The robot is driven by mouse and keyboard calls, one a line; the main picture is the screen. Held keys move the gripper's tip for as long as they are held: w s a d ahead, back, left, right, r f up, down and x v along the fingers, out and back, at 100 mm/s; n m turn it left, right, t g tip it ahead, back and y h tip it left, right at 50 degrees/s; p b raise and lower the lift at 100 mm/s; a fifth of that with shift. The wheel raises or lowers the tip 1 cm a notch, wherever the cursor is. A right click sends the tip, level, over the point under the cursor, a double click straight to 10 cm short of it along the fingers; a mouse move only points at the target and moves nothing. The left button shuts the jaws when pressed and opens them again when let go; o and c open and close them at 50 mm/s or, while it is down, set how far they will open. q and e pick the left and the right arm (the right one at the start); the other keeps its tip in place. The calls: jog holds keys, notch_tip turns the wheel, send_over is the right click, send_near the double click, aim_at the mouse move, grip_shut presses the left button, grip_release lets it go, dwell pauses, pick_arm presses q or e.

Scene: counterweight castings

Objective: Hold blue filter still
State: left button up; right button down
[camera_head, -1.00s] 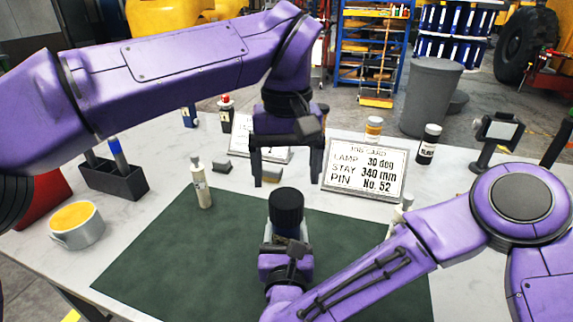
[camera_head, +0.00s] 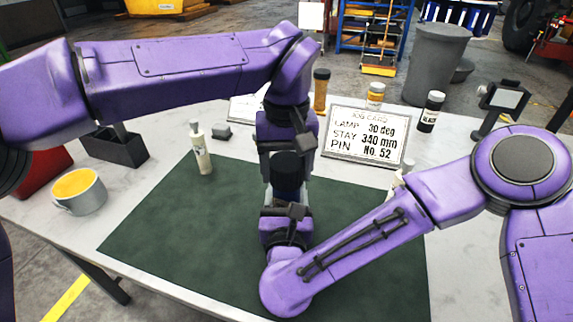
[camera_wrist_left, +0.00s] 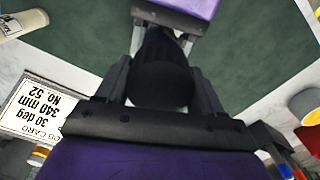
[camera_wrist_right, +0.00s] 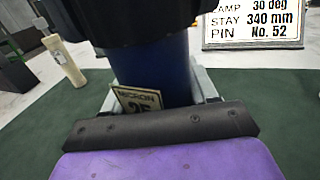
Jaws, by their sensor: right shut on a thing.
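The blue filter, with a black ribbed cap (camera_head: 286,172), stands upright above the green mat. Its blue body (camera_wrist_right: 155,72) fills the middle of the right wrist view and bears a label reading "MICRON 25". My right gripper (camera_wrist_right: 157,100) is shut on the lower blue body. My left gripper (camera_head: 286,180) is directly above, pointing down, with its fingers on either side of the cap. The left wrist view shows the round cap (camera_wrist_left: 160,85) between those fingers; whether they press on it I cannot tell. The left hand hides part of the filter in the head view.
A job card (camera_head: 365,137) stands behind to the right. A white bottle (camera_head: 201,150) stands at the mat's back left edge. A mug (camera_head: 80,190) and a black holder (camera_head: 117,150) are at left. The green mat (camera_head: 180,235) is clear at left.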

pick_arm(q)
jog(key=n, duration=0.2)
jog(key=shift+n, duration=0.4)
jog(key=n, duration=1.1)
jog(key=shift+n, duration=0.3)
jog(key=n, duration=0.6)
jog(key=shift+s+r, duration=0.1)
pick_arm(e)
jog(key=shift+a+r, duration=0.1)
pick_arm(q)
jog(key=n, duration=0.2)
jog(key=shift+n, duration=0.4)
jog(key=n, duration=3)
jog(key=shift+r+n, duration=0.1)
jog(key=shift+n, duration=0.3)
jog(key=shift+w, duration=0.2)
jog(key=shift+s+r, duration=0.1)
